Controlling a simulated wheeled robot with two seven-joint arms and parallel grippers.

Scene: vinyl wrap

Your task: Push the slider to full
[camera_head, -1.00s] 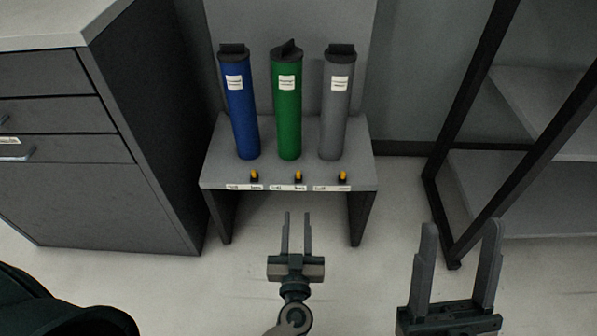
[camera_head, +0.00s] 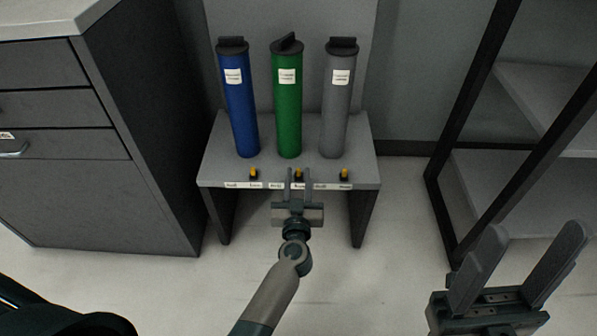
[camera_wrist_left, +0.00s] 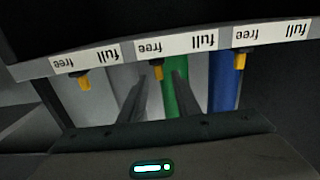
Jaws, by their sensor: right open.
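A small grey stand (camera_head: 221,160) carries three upright tubes: blue (camera_head: 241,115), green (camera_head: 288,115) and grey (camera_head: 336,115). A small yellow-topped slider sits before each: left (camera_head: 254,174), middle (camera_head: 298,174) and right (camera_head: 344,174). Each is by the right-hand label, "free" in the left wrist view; "full" is the left-hand one. My left gripper (camera_head: 299,172) is open at the stand's front edge, its fingertips either side of the middle slider, which shows between them in the left wrist view (camera_wrist_left: 157,72). I cannot tell whether they touch it. My right gripper (camera_head: 535,240) is open and empty, lower right.
A grey drawer cabinet (camera_head: 90,200) stands left of the stand. A black-framed shelf (camera_head: 440,205) stands at the right. The floor (camera_head: 370,275) in front of the stand is clear.

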